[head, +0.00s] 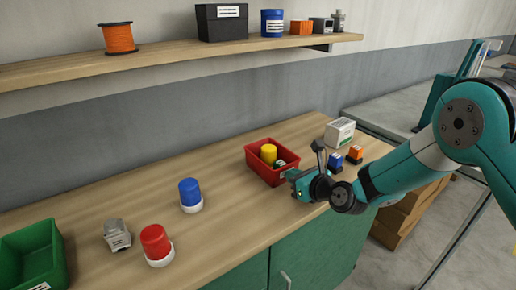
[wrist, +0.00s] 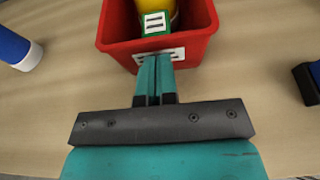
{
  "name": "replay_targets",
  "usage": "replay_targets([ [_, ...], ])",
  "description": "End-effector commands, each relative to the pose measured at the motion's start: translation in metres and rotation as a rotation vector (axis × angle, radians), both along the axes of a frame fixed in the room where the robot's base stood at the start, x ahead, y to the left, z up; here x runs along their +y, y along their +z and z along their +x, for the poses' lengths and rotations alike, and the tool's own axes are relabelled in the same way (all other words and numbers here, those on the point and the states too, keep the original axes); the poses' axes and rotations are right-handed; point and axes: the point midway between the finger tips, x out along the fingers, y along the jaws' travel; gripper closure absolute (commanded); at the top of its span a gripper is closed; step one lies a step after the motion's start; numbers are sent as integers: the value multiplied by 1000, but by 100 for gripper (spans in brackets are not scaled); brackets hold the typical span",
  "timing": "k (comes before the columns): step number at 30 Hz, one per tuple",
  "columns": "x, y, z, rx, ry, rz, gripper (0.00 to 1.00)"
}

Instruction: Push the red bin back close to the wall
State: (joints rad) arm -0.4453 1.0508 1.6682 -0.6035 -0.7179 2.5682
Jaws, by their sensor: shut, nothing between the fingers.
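The red bin (head: 256,171) stands on the wooden bench, with a gap of bare wood between it and the grey wall (head: 150,130). It holds a yellow cylinder (head: 268,153) and a green block with a white label (wrist: 156,24). My gripper (head: 287,174) is at the bin's front side. In the wrist view the shut teal fingers (wrist: 154,62) point at the front wall of the bin (wrist: 190,47), at its white label. They look close to or touching it; I cannot tell which. Nothing is between the fingers.
A blue-topped cylinder (head: 190,195), a red-topped cylinder (head: 156,245), a grey object (head: 117,235) and a green bin (head: 35,255) stand to the left. A white box (head: 339,132) and small blue (head: 335,162) and orange (head: 354,155) blocks are to the right. A loaded shelf (head: 170,62) hangs above.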

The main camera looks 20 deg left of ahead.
Motion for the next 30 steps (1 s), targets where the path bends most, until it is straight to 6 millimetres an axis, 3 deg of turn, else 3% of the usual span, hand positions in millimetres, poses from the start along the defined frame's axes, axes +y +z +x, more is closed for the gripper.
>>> replay_targets([
  [30,41,0,32,-1,1,0,100],
])
